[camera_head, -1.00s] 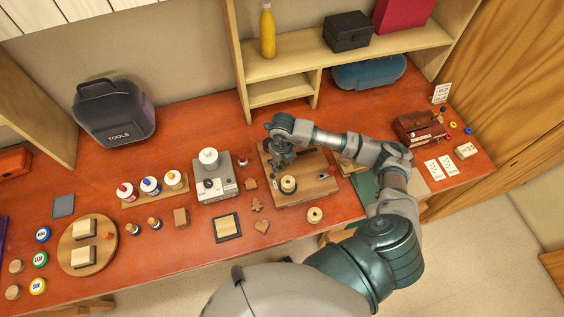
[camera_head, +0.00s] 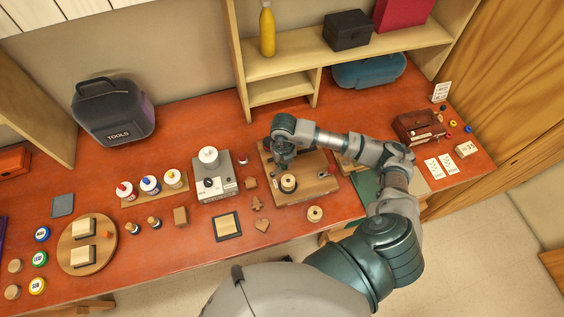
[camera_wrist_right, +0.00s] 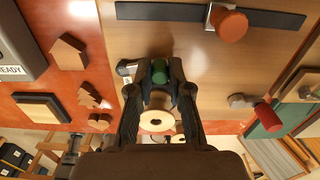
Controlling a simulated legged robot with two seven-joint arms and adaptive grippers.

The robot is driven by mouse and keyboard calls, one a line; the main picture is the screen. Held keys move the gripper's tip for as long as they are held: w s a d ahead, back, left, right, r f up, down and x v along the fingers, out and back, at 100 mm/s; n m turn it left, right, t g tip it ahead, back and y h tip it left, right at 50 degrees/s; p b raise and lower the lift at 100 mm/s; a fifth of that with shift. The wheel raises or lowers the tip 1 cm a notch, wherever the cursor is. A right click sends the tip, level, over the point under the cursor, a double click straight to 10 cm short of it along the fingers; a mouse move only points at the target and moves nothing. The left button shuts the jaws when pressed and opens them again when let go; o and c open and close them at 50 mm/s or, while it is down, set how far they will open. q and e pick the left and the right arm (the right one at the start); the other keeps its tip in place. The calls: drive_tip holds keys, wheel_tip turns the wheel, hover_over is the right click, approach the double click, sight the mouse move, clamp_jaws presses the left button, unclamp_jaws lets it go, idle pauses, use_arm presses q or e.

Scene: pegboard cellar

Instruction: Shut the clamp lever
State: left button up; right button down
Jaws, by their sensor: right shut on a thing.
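A wooden board (camera_head: 310,188) lies on the red bench and carries small fittings. In the right wrist view, a green cylindrical grip (camera_wrist_right: 159,71), which looks like the clamp lever's handle, stands between my right fingertips. My right gripper (camera_head: 284,163) is low over the board's left part, and its fingers (camera_wrist_right: 159,80) are shut on the green grip. The grip's lower end and pivot are mostly hidden. A pale wooden spool (camera_head: 288,183) is just in front of the gripper; it also shows in the wrist view (camera_wrist_right: 157,121). My left gripper is not in view.
A red-handled fitting (camera_wrist_right: 267,116) and an orange knob (camera_wrist_right: 229,25) on a dark strip (camera_wrist_right: 271,18) are also on the board. A grey machine (camera_head: 214,181) stands left of the board. A heart-shaped wooden piece (camera_head: 262,225) and a ring (camera_head: 315,214) lie in front.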

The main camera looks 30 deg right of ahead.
drive_tip(key=shift+s+a+m, duration=0.1)
drive_tip(key=shift+s+m, duration=0.35)
drive_tip(key=shift+m, duration=0.7)
drive_tip(key=shift+s+a+m, duration=0.1)
drive_tip(key=shift+s+m, duration=0.3)
drive_tip(key=shift+m, duration=0.75)
drive_tip(key=c, duration=1.1)
unclamp_jaws()
wheel_tip(320, 180, up, 12)
drive_tip(key=shift+d+f, duration=0.1)
